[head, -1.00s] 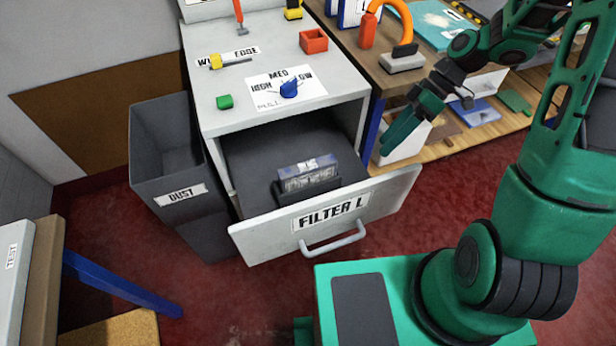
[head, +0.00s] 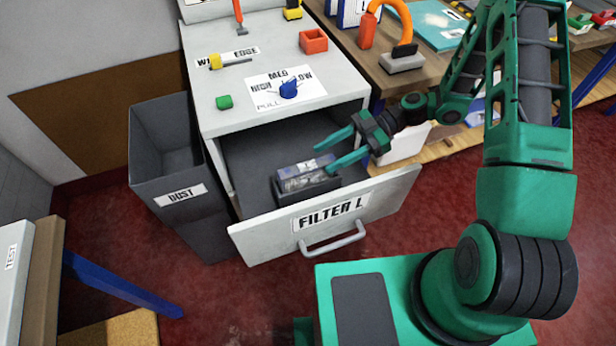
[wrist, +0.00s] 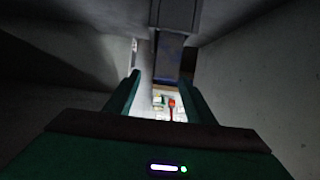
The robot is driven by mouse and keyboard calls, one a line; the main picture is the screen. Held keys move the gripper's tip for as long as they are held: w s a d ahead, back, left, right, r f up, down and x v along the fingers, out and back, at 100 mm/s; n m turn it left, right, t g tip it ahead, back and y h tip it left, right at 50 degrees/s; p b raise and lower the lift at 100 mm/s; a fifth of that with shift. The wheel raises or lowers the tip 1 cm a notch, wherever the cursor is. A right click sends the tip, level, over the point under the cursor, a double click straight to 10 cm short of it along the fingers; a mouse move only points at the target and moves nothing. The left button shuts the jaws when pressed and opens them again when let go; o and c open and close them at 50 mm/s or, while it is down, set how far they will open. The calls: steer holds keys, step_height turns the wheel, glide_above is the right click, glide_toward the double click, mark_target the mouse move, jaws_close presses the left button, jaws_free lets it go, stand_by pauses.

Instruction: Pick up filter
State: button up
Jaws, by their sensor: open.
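The filter (head: 302,172) is a grey, box-shaped block with a pale label on top. It sits in a dark holder (head: 306,188) inside the open drawer marked FILTER L (head: 275,238). My gripper (head: 323,158) is open and empty over the right part of the drawer. Its two green fingers point left, just above and to the right of the filter; I cannot tell whether they touch it. In the dark wrist view, the open fingers (wrist: 162,95) stand apart between grey walls. A grey block with a bluish panel shows beyond them there, but I cannot tell whether it is the filter.
A dust bin (head: 160,160) stands left. A wooden bench (head: 400,80) is at the back right.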

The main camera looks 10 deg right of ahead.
mark_target(307, 169)
steer(key=shift+s+x, duration=0.2)
steer(key=shift+x, duration=3.5)
steer(key=shift+d, duration=0.1)
steer(key=c, duration=1.2)
